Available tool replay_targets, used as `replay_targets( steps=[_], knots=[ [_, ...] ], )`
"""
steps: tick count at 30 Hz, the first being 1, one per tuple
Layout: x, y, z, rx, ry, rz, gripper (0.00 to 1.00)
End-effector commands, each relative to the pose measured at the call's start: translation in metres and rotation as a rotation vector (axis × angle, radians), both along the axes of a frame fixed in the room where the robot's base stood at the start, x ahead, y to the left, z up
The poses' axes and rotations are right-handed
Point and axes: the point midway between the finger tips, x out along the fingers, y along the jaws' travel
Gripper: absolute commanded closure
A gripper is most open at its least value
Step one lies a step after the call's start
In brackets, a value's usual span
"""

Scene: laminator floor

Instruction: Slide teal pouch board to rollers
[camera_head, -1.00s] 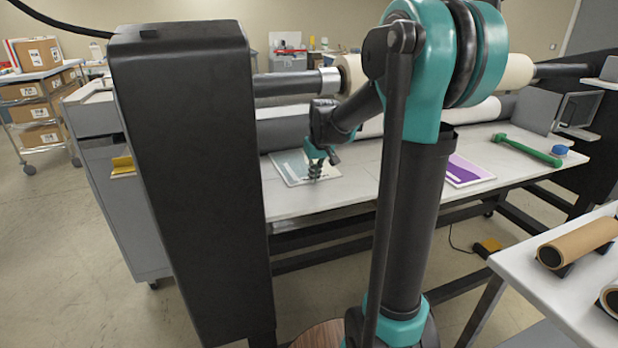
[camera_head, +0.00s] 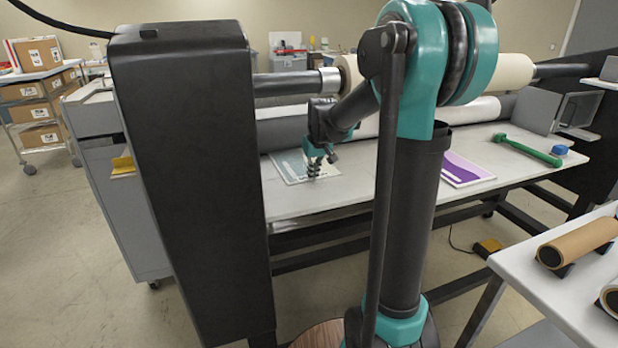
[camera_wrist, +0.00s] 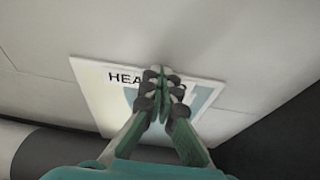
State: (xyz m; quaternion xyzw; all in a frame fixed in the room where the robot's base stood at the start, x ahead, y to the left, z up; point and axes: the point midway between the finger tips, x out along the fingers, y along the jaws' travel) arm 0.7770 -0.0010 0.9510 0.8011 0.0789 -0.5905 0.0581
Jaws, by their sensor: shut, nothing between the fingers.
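The teal pouch board (camera_head: 292,168) lies flat on the light feed table (camera_head: 400,195), in front of the rollers. In the wrist view the board (camera_wrist: 100,95) is white with a pale teal pattern and dark lettering that starts "HEA", the rest hidden by my fingers. My gripper (camera_head: 313,170) points down over the board; in the wrist view its fingertips (camera_wrist: 158,75) are together over the lettered edge, with nothing between them. I cannot tell whether the tips touch the board. The grey lower roller (camera_head: 283,132) lies just behind the board.
A purple board (camera_head: 466,170) lies on the table to the right. A green-handled tool (camera_head: 528,150) and a blue roll (camera_head: 559,150) lie near the right end. A side table with brown rolls (camera_head: 578,241) stands front right. The table between the boards looks clear.

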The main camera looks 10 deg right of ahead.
Motion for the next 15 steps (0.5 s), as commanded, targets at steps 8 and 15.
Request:
replay_targets(
  steps=[8, 15],
  knots=[
    [0.0, 0.0, -0.0002, 0.0, 0.0, 0.0, 1.0],
    [-0.0032, -0.0006, -0.0002, 0.0, 0.0, 0.0, 1.0]
  ],
)
